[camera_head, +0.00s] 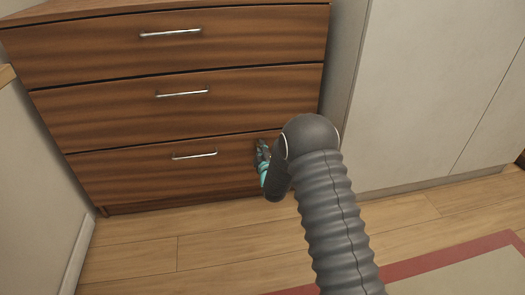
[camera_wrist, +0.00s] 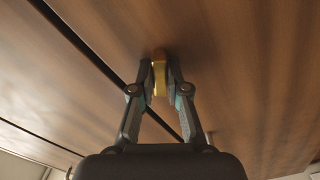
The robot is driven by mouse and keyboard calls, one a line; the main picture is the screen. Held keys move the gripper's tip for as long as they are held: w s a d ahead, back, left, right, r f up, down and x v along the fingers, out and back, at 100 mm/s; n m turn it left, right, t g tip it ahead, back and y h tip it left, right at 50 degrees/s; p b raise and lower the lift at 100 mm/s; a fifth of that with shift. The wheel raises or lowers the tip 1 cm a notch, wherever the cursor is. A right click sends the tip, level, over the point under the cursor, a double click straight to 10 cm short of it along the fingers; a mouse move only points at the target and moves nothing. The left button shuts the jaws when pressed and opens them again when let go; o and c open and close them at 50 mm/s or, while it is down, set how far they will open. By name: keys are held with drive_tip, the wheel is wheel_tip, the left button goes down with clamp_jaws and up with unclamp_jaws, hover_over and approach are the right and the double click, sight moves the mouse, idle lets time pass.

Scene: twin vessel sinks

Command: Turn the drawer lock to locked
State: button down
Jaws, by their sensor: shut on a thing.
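The drawer lock shows as a small brass piece (camera_wrist: 158,76) on the wooden drawer front in the wrist view. My gripper (camera_wrist: 159,82) is shut on it, with one finger on each side. In the head view my gripper (camera_head: 262,152) is at the right part of the bottom drawer (camera_head: 130,182), right of its handle. The lock is hidden there behind my gripper and arm. Which way the lock is turned is hard to tell from these views.
The middle drawer (camera_head: 110,113) and top drawer (camera_head: 90,55) look closed, each with a metal bar handle. A pale cabinet (camera_head: 430,80) stands right of the drawers and a pale panel (camera_head: 35,180) stands left. The wooden floor (camera_head: 200,250) is clear; a red-edged rug (camera_head: 450,270) lies at lower right.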

drive_tip(key=m, duration=1.2)
drive_tip(key=shift+r, duration=0.1)
idle(0.4)
drive_tip(key=shift+w, duration=0.1)
drive_tip(key=c, duration=1.2)
unclamp_jaws()
drive_tip(key=shift+o, duration=0.2)
